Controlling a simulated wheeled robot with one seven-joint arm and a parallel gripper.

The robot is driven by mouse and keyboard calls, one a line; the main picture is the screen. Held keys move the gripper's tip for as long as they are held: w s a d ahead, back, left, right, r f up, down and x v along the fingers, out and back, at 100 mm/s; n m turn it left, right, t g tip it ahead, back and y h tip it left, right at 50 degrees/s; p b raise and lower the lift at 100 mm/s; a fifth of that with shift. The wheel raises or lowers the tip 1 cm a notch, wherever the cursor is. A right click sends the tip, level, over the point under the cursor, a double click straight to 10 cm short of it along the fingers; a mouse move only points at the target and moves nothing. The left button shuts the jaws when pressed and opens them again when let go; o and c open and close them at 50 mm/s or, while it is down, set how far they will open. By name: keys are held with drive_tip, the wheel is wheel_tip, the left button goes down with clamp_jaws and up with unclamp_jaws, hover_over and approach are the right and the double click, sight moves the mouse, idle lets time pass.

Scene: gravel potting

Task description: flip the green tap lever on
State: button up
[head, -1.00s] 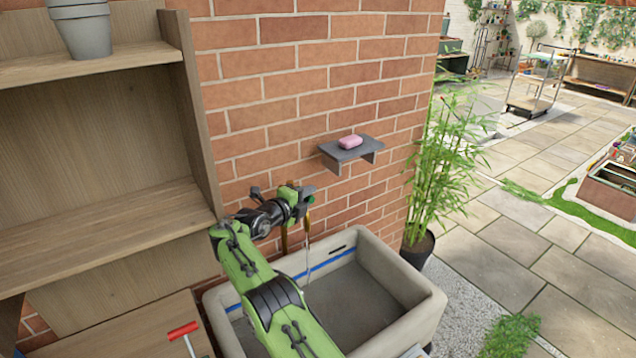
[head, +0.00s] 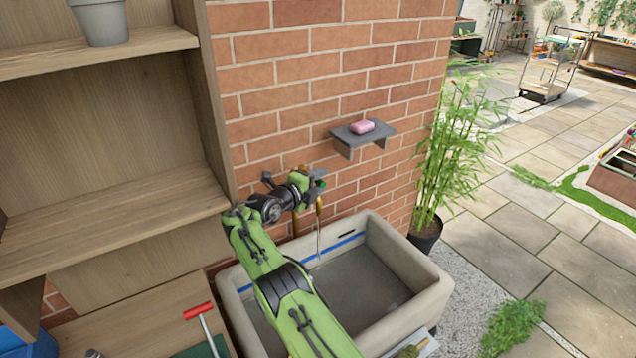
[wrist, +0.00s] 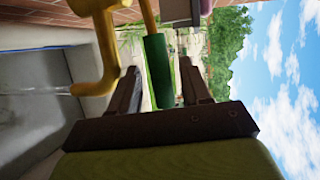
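The brass tap (wrist: 107,45) fills the upper left of the wrist view, and clear water (wrist: 45,91) runs from its spout. In the head view, a thin stream falls below the tap (head: 319,206) into the sink. The green lever (wrist: 158,72) shows in the wrist view between the two dark fingers of my gripper (wrist: 160,68). The fingers are spread, with a visible gap beside the lever; contact cannot be told. In the head view my gripper (head: 318,183) is at the tap, and the wrist partly hides it.
The stone sink (head: 405,254) stands under the tap. A grey wall shelf (head: 350,140) with pink soap (head: 362,127) is above it. A wooden shelf unit (head: 110,210) is at left and a potted bamboo (head: 425,225) at right.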

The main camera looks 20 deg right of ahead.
drive_tip(key=b+v, duration=0.5)
drive_tip(key=v, duration=0.2)
drive_tip(key=shift+a+b, duration=0.15)
drive_tip(key=shift+b, duration=0.15)
drive_tip(key=shift+s, duration=0.2)
